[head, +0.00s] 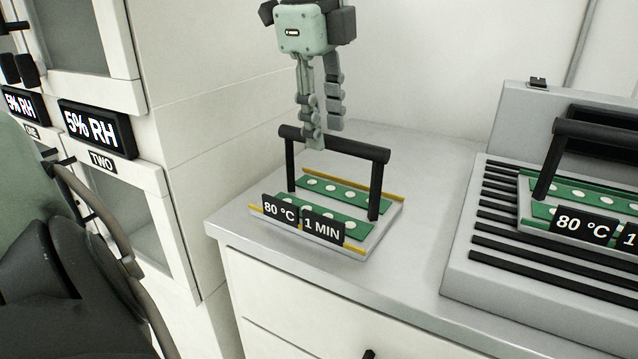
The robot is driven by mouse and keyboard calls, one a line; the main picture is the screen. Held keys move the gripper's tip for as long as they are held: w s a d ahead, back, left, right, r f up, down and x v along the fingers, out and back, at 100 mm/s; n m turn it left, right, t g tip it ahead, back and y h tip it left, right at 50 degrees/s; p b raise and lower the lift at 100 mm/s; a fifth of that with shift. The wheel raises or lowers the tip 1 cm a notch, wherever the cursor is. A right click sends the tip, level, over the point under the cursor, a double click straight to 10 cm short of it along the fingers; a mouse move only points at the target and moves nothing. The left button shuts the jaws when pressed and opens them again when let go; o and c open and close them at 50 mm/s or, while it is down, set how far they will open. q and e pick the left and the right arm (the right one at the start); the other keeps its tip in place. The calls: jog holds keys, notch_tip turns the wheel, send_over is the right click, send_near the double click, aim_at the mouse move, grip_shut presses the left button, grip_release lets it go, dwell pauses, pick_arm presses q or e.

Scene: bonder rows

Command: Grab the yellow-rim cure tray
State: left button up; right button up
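The yellow-rim cure tray (374,240) stands on the grey counter in the middle of the head view. It has yellow edge strips, two green boards with white dots, and "80 °C" and "1 MIN" labels on its front. A black handle (362,151) arches over it on two posts. My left gripper (324,136) hangs above the tray, pointing down. Its fingers are apart, one in front of the handle bar and the other seemingly behind it, towards the bar's left part. I cannot tell whether either finger touches the bar. My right gripper is not in view.
A second, similar tray (533,224) with a black handle sits on a slatted grey machine (455,280) at right. White cabinets labelled "5% RH" (97,128) stand at left. The counter (415,293) is clear between the yellow-rim tray and the machine.

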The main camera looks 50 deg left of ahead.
aim_at(331, 149)
pick_arm(q)
jog(key=shift+w+a+f, duration=0.1)
jog(key=shift+f, duration=0.2)
jog(key=f, duration=0.2)
jog(key=w+f, duration=0.1)
jog(key=f, duration=0.1)
jog(key=f+p, duration=0.1)
jog(key=f, duration=0.2)
jog(key=shift+w, duration=0.3)
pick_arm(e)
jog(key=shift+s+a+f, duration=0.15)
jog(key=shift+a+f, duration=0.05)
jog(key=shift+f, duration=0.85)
pick_arm(q)
jog(key=shift+r, duration=0.1)
grip_shut()
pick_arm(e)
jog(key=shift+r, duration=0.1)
